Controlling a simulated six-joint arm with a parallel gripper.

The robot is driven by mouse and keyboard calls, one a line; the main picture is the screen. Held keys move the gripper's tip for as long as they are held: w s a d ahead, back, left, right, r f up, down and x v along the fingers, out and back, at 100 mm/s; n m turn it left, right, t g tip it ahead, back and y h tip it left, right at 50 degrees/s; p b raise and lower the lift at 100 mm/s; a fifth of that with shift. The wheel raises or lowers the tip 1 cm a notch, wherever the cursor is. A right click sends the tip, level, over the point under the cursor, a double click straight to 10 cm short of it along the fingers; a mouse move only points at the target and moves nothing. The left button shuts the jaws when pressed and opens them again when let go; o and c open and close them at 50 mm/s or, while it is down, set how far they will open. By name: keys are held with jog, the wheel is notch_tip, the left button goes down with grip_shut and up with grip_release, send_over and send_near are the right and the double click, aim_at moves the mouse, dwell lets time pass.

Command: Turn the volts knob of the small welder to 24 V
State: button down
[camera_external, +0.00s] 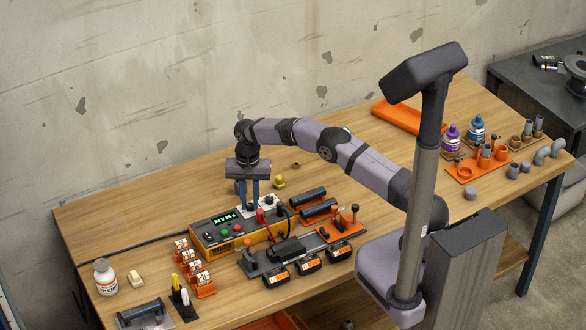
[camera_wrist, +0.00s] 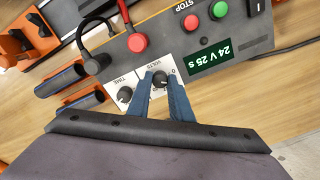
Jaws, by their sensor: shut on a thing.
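The small welder (camera_external: 252,239) is a yellow and dark grey box on the wooden bench. Its white panel carries the volts knob (camera_wrist: 160,83), a small black knob, with the time knob (camera_wrist: 125,95) beside it. My gripper (camera_wrist: 162,77) points down at the panel, its two blue fingers shut on the volts knob, one on each side and partly covering its scale. The display (camera_wrist: 210,58) appears upside down in the wrist view and reads 24 V 25 s. In the external view my gripper (camera_external: 249,201) stands over the welder's right end and hides the knob.
A red button (camera_wrist: 191,22) and a green button (camera_wrist: 219,10) sit near the display. Red (camera_wrist: 137,42) and black (camera_wrist: 92,64) cable plugs rise close to the knobs.

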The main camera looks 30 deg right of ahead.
aim_at(250, 204)
jog(key=shift+m, duration=1.1)
jog(key=c, duration=1.6)
grip_release()
jog(key=shift+r, duration=0.1)
jog(key=shift+r+b, duration=1.05)
jog(key=shift+r, duration=2.6)
